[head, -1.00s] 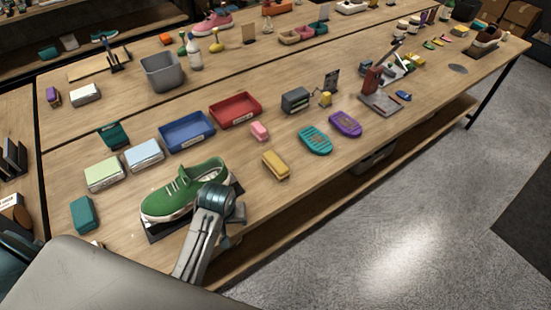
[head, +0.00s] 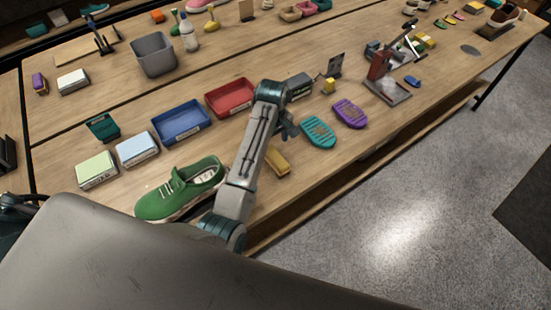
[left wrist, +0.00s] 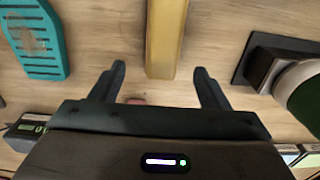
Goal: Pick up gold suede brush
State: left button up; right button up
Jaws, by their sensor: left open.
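The gold suede brush (head: 277,162) lies on the wooden table (head: 310,183) near its front edge, partly hidden by my arm in the head view. My left gripper (head: 288,128) is above the table near the brush. In the left wrist view, the gold brush (left wrist: 166,38) comes down from the top edge. Its near end lies in line with the gap between the two spread fingers of my left gripper (left wrist: 159,68). The gripper is open and empty. I cannot tell the height between fingers and brush. My right gripper is not in view.
A green sneaker (head: 180,190) sits left of my arm. Blue (head: 181,122) and red (head: 231,98) trays stand behind. Bare table lies along the front edge.

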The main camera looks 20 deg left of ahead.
aim_at(272, 152)
pick_arm(q)
jog(key=shift+s+f+p, duration=0.15)
jog(key=shift+f+p, duration=0.15)
jog(key=shift+f, duration=0.2)
notch_tip(272, 152, down, 4)
jog(key=shift+s+f+p, duration=0.1)
jog(key=shift+f+p, duration=0.15)
jog(key=shift+p, duration=0.95)
jog(key=shift+f, duration=0.25)
jog(key=c, duration=1.1)
jog(key=shift+r, duration=0.15)
